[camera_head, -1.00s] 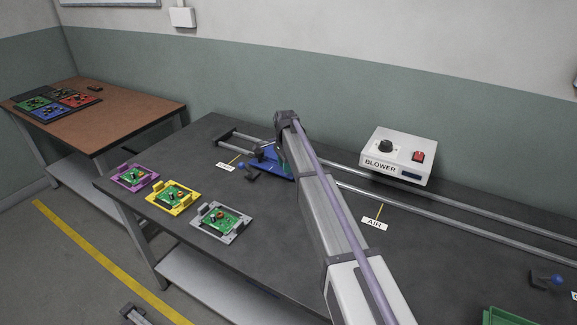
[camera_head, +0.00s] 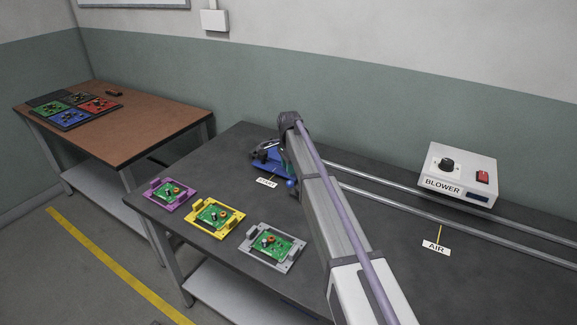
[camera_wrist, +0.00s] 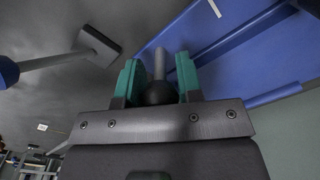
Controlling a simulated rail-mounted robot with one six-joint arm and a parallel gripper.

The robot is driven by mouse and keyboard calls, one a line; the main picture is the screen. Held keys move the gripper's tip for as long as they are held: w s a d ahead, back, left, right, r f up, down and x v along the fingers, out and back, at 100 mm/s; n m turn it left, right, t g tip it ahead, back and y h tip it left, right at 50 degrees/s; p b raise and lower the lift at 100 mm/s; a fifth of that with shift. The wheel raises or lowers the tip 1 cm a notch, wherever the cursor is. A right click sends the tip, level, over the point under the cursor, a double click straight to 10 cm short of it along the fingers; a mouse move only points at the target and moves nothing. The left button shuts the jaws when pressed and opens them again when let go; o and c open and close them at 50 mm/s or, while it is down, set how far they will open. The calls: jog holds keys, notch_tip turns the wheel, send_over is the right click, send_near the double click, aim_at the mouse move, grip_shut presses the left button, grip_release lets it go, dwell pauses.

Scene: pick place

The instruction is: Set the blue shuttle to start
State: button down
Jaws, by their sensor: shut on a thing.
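The blue shuttle (camera_head: 262,167) sits on the twin rails at their left end, behind the START label (camera_head: 267,183). My arm hides its right part. The wrist view shows the shuttle's blue plate (camera_wrist: 235,40) close up. My gripper (camera_wrist: 158,80) has its two teal fingers shut on a grey upright post with a dark ball, beside the blue plate. A blue-knobbed lever (camera_head: 291,183) stands just right of the START label, partly behind my arm; its rod and grey block show in the wrist view (camera_wrist: 95,45).
The rails (camera_head: 380,197) run right past the AIR label (camera_head: 436,248) and the blower box (camera_head: 458,175). Purple (camera_head: 169,193), yellow (camera_head: 214,214) and grey (camera_head: 271,246) fixtures with green boards stand at the front left. A brown table (camera_head: 120,125) is farther left.

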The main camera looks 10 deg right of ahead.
jog(key=shift+w, duration=0.25)
jog(key=c, duration=0.8)
grip_release()
jog(key=shift+a, duration=0.15)
notch_tip(320, 180, up, 11)
jog(key=p, duration=1.1)
jog(key=shift+r, duration=0.1)
jog(key=shift+f, duration=0.2)
